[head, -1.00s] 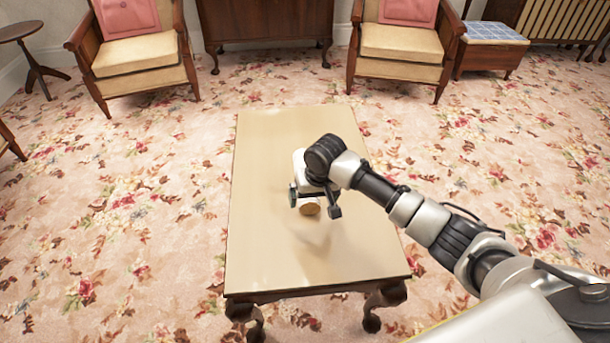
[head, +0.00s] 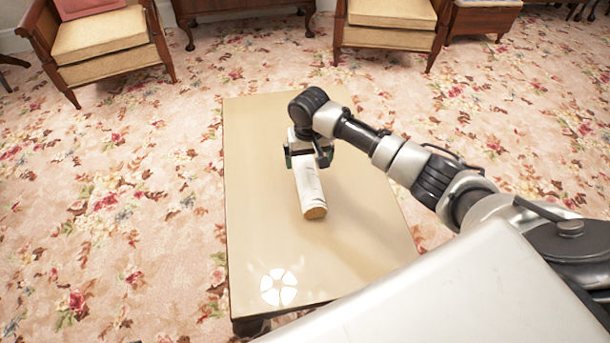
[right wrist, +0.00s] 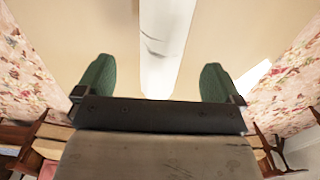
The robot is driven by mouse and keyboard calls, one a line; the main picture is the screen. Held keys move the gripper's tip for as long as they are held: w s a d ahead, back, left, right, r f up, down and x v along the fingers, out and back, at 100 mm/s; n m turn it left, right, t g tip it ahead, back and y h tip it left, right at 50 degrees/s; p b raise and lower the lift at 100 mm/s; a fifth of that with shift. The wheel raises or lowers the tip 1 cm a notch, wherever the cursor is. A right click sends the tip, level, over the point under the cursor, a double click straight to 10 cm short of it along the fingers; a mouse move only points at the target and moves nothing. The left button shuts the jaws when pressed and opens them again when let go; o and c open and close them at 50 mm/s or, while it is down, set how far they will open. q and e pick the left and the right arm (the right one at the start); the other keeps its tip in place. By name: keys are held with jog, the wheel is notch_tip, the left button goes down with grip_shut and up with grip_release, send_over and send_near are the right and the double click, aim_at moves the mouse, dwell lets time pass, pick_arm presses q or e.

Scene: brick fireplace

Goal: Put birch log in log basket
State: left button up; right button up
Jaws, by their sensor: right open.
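The birch log (head: 310,188) lies on the wooden table (head: 262,220), its white bark along the side and its tan cut end toward me. My right gripper (head: 308,156) is over the far end of the log. In the right wrist view the log (right wrist: 166,45) runs between the two green fingers of my right gripper (right wrist: 158,82), which stand apart with a gap on each side of it. The gripper is open. The far end of the log is hidden under the gripper. No log basket shows. My left gripper is not in view.
Two cushioned armchairs (head: 105,45) (head: 392,14) stand behind the table on the flowered carpet (head: 120,210). The rest of the tabletop is bare apart from a bright light patch near its front. Carpet is clear left of the table.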

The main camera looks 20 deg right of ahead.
aim_at(308, 172)
notch_tip(308, 172, down, 3)
jog(key=shift+f+b, duration=0.15)
jog(key=shift+b, duration=0.25)
jog(key=shift+f, duration=0.3)
jog(key=f+b, duration=0.1)
jog(key=f, duration=0.2)
jog(key=shift+s+a+b, duration=0.2)
jog(key=shift+s+b, duration=0.1)
jog(key=shift+b, duration=0.1)
jog(key=shift+f, duration=0.75)
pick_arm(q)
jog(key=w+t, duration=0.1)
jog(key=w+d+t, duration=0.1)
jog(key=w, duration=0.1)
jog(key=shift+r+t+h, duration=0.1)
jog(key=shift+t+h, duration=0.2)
pick_arm(e)
jog(key=shift+c, duration=0.5)
jog(key=shift+w, duration=0.1)
jog(key=c, duration=1.2)
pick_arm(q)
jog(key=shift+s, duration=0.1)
pick_arm(e)
jog(key=shift+r, duration=0.15)
jog(key=shift+c, duration=0.2)
